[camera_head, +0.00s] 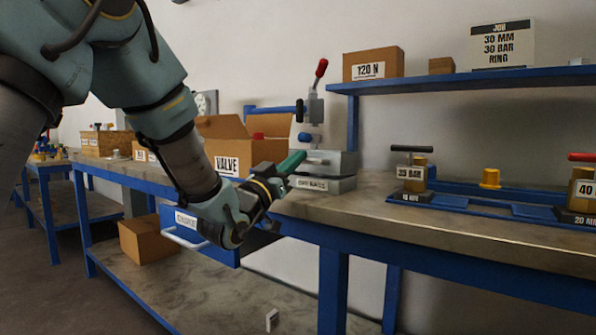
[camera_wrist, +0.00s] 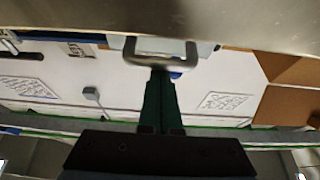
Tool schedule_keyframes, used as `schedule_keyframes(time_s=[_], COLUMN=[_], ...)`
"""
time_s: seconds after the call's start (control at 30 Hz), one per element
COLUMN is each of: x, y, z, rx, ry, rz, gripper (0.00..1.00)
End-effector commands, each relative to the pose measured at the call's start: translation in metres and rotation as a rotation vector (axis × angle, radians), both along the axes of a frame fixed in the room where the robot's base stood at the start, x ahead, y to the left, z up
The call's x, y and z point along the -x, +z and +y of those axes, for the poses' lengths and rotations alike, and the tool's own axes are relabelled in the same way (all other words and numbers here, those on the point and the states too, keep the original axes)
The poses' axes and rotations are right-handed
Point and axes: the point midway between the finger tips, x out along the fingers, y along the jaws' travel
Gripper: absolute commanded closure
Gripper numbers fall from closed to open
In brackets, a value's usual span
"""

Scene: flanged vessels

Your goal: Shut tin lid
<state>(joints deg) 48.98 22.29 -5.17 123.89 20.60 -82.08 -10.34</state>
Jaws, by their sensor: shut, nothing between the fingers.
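A grey metal box with a white label (camera_head: 345,164), which looks like the tin, stands on the bench in the middle of the head view. Its lid is hard to make out from here. My gripper (camera_head: 298,157) has dark green fingers and reaches to the box's left side. In the wrist view my gripper (camera_wrist: 160,80) is shut and holds nothing. Its fingertips are at a grey U-shaped handle (camera_wrist: 184,62) below a broad grey metal surface. I cannot tell whether they touch it.
An open VALVE carton (camera_head: 228,165) stands left of the box. A lever press (camera_head: 314,105) rises behind it. A blue drawer (camera_head: 205,232) is open under my arm. A blue fixture (camera_head: 465,205) with weights lies to the right. The bench front right of the box is clear.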

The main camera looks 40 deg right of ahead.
Motion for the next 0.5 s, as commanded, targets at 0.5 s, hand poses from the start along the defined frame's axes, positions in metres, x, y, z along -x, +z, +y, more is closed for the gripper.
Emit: schedule_keyframes(time_s=[0.5], x=[0.0005], y=[-0.0141], z=[0.0034], rx=[-0.002], ry=[0.001], rz=[0.001], gripper=[1.00])
